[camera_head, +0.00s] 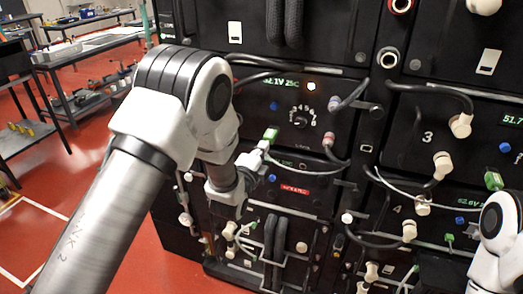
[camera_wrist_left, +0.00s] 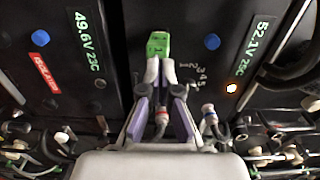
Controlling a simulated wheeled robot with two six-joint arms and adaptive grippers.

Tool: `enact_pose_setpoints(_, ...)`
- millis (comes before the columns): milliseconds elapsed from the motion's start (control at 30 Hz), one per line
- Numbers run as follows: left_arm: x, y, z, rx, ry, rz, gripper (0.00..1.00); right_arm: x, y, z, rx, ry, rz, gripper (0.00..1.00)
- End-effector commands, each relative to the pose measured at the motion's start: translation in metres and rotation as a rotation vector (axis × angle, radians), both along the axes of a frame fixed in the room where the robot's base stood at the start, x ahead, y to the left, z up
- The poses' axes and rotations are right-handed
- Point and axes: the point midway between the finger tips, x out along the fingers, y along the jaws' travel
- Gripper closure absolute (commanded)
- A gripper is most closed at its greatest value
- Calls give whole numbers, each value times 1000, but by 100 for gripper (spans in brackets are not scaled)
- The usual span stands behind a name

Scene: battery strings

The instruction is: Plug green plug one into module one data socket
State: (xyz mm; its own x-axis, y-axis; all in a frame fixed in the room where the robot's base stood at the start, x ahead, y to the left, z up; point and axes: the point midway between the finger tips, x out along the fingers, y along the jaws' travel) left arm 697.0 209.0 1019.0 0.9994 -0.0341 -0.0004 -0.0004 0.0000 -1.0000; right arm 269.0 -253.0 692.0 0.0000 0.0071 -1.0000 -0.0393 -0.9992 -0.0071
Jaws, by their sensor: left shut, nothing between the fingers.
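A green plug (camera_head: 270,134) is at the front of the left-hand modules, below the upper display and left of the numbered dial. It also shows in the left wrist view (camera_wrist_left: 158,44), just beyond my fingertips. My left gripper (camera_head: 262,148) is shut, its tips close to the plug's near end; contact is hard to tell. The fingers in the left wrist view (camera_wrist_left: 165,72) hold nothing. Whether the plug sits in a socket cannot be told, and no module number one is readable. My right gripper is not in view; part of my right arm shows at the right edge.
The upper module has a lit display (camera_wrist_left: 260,45) reading 52.1V; the lower module's display (camera_wrist_left: 90,42) reads 49.6V, with a red label (camera_head: 295,190) near it. Grey and black cables hang across the panels. Another green plug (camera_head: 493,181) is at the right. Work tables (camera_head: 85,45) stand behind at the left.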

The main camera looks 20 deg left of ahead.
Motion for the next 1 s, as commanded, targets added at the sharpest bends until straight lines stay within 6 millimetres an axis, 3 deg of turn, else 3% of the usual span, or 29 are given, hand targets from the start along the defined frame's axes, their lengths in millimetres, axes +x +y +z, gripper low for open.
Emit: enact_pose_setpoints(1000, 20, -1, 0, 0, 0, 0, 100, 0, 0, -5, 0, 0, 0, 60)
